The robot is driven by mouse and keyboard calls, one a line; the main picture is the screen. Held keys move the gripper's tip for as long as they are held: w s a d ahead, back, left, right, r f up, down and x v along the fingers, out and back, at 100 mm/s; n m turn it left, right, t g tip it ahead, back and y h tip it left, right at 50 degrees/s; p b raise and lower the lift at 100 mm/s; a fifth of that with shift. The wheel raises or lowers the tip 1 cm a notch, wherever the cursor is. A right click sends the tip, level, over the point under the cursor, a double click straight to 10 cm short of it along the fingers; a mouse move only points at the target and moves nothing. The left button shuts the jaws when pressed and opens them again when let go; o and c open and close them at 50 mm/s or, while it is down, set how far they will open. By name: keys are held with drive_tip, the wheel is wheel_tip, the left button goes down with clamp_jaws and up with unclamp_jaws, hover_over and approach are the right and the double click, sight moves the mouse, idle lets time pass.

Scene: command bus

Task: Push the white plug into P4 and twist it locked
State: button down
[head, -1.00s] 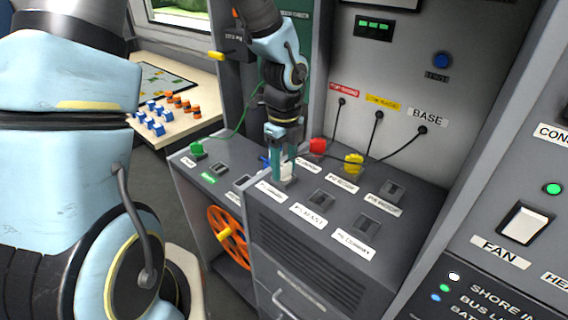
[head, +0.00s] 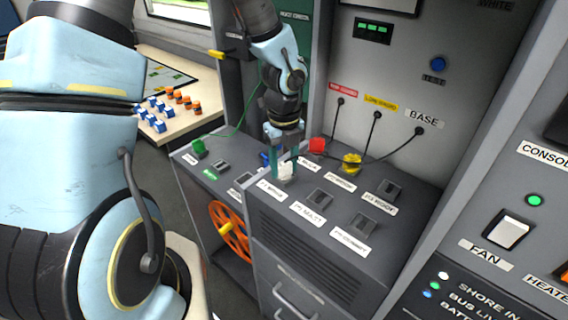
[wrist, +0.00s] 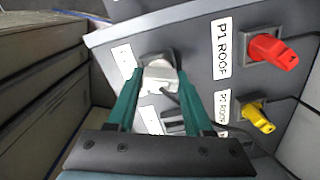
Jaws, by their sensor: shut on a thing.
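In the wrist view my gripper (wrist: 157,78) is shut on the white plug (wrist: 161,77), one teal finger on each side. The plug sits at a dark square socket (wrist: 153,60), whose rim shows beyond it. I cannot tell how deep it is in or whether it is turned to lock. The white label in front of this socket (head: 272,191) is too blurred to read surely.
A red plug (head: 317,146) and a yellow plug (head: 351,163) with black cables sit in sockets close to the right. Empty sockets (head: 319,198) lie in front. A green plug (head: 198,147) is at the left. An upright panel (head: 385,90) stands behind.

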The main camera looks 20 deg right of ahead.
drive_tip(key=shift+s+a, duration=0.1)
drive_tip(key=shift+m+p, duration=1.4)
drive_tip(key=shift+m, duration=0.6)
drive_tip(key=shift+m+p, duration=0.3)
drive_tip(key=shift+p, duration=0.35)
drive_tip(key=shift+s+m, duration=0.15)
drive_tip(key=shift+m, duration=0.65)
drive_tip(key=shift+c, duration=1)
unclamp_jaws()
drive_tip(key=shift+r, duration=0.15)
drive_tip(key=shift+w+r, duration=0.1)
drive_tip(key=shift+w, duration=0.1)
